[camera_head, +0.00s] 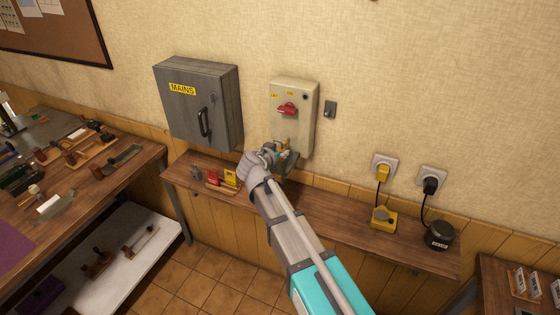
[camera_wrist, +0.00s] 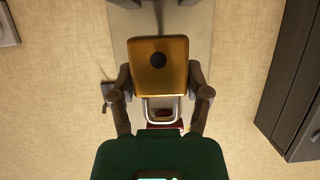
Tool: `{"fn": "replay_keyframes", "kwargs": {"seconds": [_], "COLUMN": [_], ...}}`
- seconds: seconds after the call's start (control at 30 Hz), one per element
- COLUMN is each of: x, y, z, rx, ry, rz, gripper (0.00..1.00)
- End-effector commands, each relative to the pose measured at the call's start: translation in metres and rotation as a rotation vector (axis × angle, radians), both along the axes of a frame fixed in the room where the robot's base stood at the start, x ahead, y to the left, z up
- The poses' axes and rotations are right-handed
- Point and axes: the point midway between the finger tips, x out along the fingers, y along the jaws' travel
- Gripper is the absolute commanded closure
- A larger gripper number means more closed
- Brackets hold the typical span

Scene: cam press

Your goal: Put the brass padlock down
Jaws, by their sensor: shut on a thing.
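In the wrist view the brass padlock (camera_wrist: 158,62) is a gold block with a dark round hole in its face and a silver shackle. My gripper (camera_wrist: 159,80) is shut on its body, one dark finger on each side. In the head view my gripper (camera_head: 279,155) is in front of the lower part of the cream switch box (camera_head: 295,110), above the wall shelf (camera_head: 330,215). The box has a red handle (camera_head: 287,109). The padlock is small and partly hidden by my gripper in the head view, so I cannot tell if it touches the box.
The grey MAINS cabinet (camera_head: 200,105) hangs to the left. A red item (camera_head: 213,177) and a yellow item (camera_head: 231,178) stand on the shelf's left part. A yellow device (camera_head: 383,219) and a black round device (camera_head: 440,235) are at its right. The shelf's middle is clear.

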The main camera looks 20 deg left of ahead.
Motion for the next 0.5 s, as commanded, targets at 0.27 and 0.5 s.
{"fn": "replay_keyframes", "kwargs": {"seconds": [0.27, 0.5], "x": [0.004, 0.004], "y": [0.001, 0.001], "z": [-0.027, -0.035], "rx": [0.000, 0.000], "ry": [0.000, -0.001], "rz": [0.000, 0.000], "gripper": [0.99, 0.99]}}
